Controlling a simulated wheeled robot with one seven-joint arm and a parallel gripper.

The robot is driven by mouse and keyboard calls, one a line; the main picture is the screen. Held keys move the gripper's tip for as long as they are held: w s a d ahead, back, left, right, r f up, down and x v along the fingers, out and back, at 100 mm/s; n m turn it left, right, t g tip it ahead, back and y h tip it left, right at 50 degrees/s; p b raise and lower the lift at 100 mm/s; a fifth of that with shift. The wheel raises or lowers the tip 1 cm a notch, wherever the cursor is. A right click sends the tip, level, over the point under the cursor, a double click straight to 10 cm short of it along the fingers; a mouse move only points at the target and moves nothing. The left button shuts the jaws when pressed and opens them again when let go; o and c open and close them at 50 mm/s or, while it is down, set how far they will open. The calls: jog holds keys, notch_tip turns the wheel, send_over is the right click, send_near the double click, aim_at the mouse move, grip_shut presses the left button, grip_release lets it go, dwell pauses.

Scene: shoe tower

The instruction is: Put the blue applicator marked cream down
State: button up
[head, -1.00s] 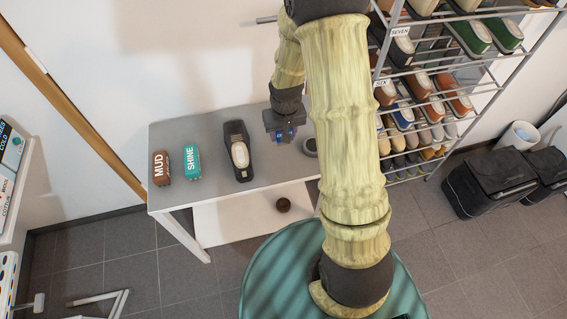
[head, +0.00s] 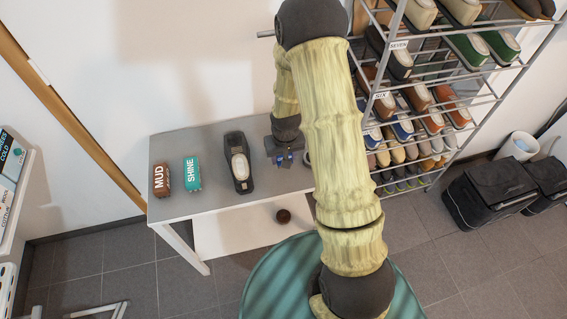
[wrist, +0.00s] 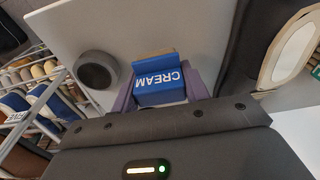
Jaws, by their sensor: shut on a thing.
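The blue applicator marked CREAM (wrist: 160,84) is between the fingers of my gripper (wrist: 163,92) in the wrist view, its lettering upside down there. My gripper is shut on it. In the head view, my gripper (head: 284,158) is low over the right part of the grey table (head: 215,203), and only a little blue of the applicator shows at the fingertips. I cannot tell whether the applicator touches the table top.
A black shoe (head: 239,163) stands left of my gripper. The teal SHINE block (head: 192,174) and brown MUD block (head: 161,180) are farther left. A round dark dish (wrist: 97,70) is close beside the applicator. A shoe rack (head: 440,120) stands to the right.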

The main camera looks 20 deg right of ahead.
aim_at(283, 170)
jog(key=shift+f, duration=2.1)
jog(key=shift+f, duration=0.15)
jog(key=o, duration=0.9)
jog(key=r, duration=0.4)
jog(key=s+r, duration=0.1)
jog(key=r, duration=0.7)
jog(key=shift+s+r, duration=0.15)
jog(key=shift+s, duration=0.15)
